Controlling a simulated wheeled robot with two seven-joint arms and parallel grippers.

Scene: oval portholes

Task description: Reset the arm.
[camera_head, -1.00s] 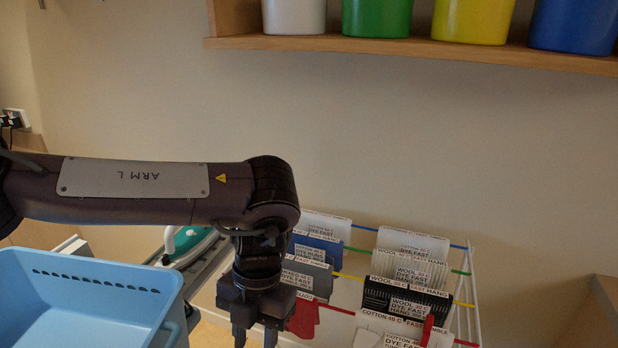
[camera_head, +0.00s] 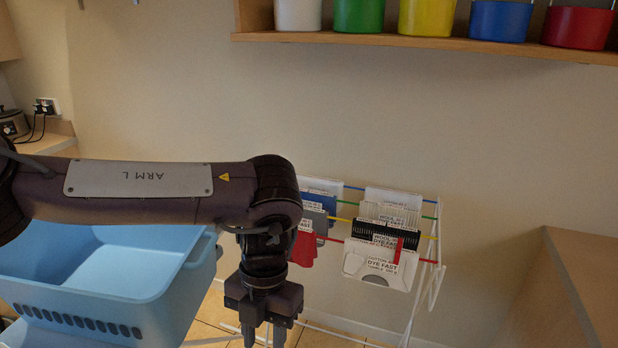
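My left arm comes in from the left and bends down at the elbow. My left gripper (camera_head: 264,334) points downward near the bottom edge, with a gap between its two fingers and nothing seen between them. It hangs in front of the drying rack (camera_head: 437,262) and to the right of the blue basket (camera_head: 95,292). The fingertips are close to the frame's lower edge. My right gripper is not in this view.
Labelled cloths hang on the rack's coloured rails, among them a red cloth (camera_head: 304,248) and a white cloth (camera_head: 380,264). A wooden shelf (camera_head: 420,42) holds several coloured buckets above. A wooden counter (camera_head: 575,285) stands at right. Tiled floor shows below.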

